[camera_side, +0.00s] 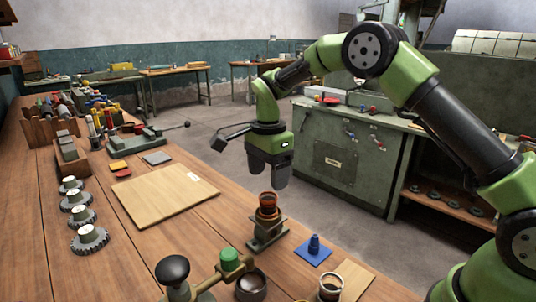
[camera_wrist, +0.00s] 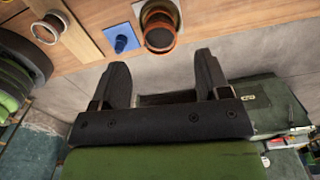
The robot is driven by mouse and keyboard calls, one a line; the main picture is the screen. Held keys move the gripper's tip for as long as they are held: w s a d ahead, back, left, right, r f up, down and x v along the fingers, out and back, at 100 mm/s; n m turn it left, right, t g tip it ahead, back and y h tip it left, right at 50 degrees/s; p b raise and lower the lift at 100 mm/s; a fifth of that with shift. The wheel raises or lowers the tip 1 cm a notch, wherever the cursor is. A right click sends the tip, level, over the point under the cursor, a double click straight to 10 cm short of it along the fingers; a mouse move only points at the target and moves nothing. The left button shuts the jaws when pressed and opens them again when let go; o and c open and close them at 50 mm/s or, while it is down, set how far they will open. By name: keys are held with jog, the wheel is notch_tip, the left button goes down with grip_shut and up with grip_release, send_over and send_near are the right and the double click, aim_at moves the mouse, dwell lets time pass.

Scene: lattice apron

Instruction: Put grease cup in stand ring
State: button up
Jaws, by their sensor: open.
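A reddish-brown cup (camera_side: 268,199), which looks like the grease cup, stands upright on the small grey stand (camera_side: 267,236) near the table edge. A brown ring-like band (camera_side: 267,214) shows around its lower part, so it appears to sit in the stand ring; I cannot tell how deep. In the wrist view the cup (camera_wrist: 159,38) shows its round mouth just beyond my fingertips. My gripper (camera_side: 268,176) is above the cup and apart from it, pointing down. In the wrist view my gripper (camera_wrist: 160,60) is open, with nothing between its fingers.
A blue peg on a blue plate (camera_side: 313,252) stands close to the right of the stand. A pale-rimmed round container (camera_side: 331,288) and a green-knobbed fixture (camera_side: 230,260) are in front. A wooden board (camera_side: 165,194) and several gears (camera_side: 89,238) lie to the left.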

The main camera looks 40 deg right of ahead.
aim_at(268, 196)
jog(key=s+r+n+t, duration=0.2)
jog(key=s+r+n, duration=0.35)
jog(key=r, duration=0.85)
jog(key=s+a+n+t+y, duration=0.1)
jog(key=s+n, duration=0.4)
jog(key=s, duration=0.5)
jog(key=s+a+r+n+t+y, duration=0.1)
jog(key=s+n+t, duration=0.3)
jog(key=s, duration=0.6)
jog(key=shift+a+n, duration=0.3)
jog(key=shift+n, duration=0.05)
